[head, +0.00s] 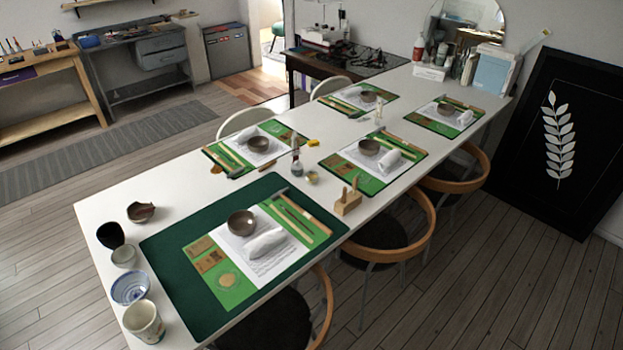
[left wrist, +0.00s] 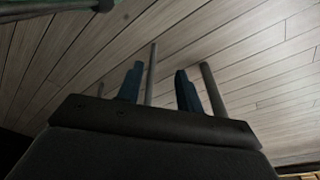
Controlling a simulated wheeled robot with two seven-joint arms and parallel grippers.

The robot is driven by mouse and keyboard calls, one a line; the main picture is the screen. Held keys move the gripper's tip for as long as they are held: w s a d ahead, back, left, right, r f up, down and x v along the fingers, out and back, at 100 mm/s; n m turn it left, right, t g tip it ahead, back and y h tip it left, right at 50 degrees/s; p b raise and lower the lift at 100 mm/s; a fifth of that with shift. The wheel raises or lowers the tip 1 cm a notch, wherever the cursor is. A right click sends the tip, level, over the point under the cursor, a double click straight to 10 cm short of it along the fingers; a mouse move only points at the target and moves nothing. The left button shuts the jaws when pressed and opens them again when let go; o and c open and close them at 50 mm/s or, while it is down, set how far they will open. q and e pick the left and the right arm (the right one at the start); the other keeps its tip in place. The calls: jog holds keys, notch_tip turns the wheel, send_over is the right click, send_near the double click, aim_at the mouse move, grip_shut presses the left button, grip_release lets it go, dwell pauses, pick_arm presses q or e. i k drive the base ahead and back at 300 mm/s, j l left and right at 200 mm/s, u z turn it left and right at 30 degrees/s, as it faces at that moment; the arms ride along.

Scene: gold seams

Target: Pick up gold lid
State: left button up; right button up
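A small round gold-coloured item (head: 312,177), which may be the gold lid, sits on the white table (head: 190,195) in the head view. It is just right of a small bottle (head: 295,165). It is too small to tell whether it is a loose lid or a lidded jar. My left gripper (left wrist: 160,88) shows only in the left wrist view, with its two dark fingers apart and bare floor behind them. It is away from the gold item. My right gripper is in neither view.
Green place mats (head: 175,270) with bowls and tools cover much of the table. A wooden tool block (head: 347,203) stands near the right edge, and a yellow item (head: 313,142) lies behind the bottle. Cups and bowls line the near-left edge. Chairs (head: 395,240) stand along the right side.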

aim_at(216, 170)
jog(key=u, duration=2.35)
jog(key=j+u, duration=0.1)
jog(key=u, duration=0.3)
jog(key=i+u, duration=0.1)
jog(key=u, duration=0.3)
jog(key=i+j+u, duration=0.1)
jog(key=u, duration=0.7)
jog(key=i+l+z, duration=0.15)
jog(key=i+z, duration=0.5)
jog(key=z, duration=0.2)
jog(key=i+z, duration=0.45)
jog(key=i+j+z, duration=0.2)
jog(key=z, duration=0.2)
jog(key=i+l+z, duration=0.25)
jog(key=i+z, duration=0.25)
jog(key=i, duration=0.4)
jog(key=i+j+z, duration=0.15)
jog(key=i+z, duration=0.3)
jog(key=i, duration=0.45)
jog(key=i+u, duration=0.15)
jog(key=i, duration=0.8)
jog(key=i+l+u, duration=0.15)
jog(key=i, duration=0.75)
jog(key=i+z, duration=0.2)
jog(key=z, duration=0.3)
jog(key=i+j+z, duration=0.1)
jog(key=z, duration=0.35)
jog(key=i+j+z, duration=0.2)
jog(key=z, duration=2.35)
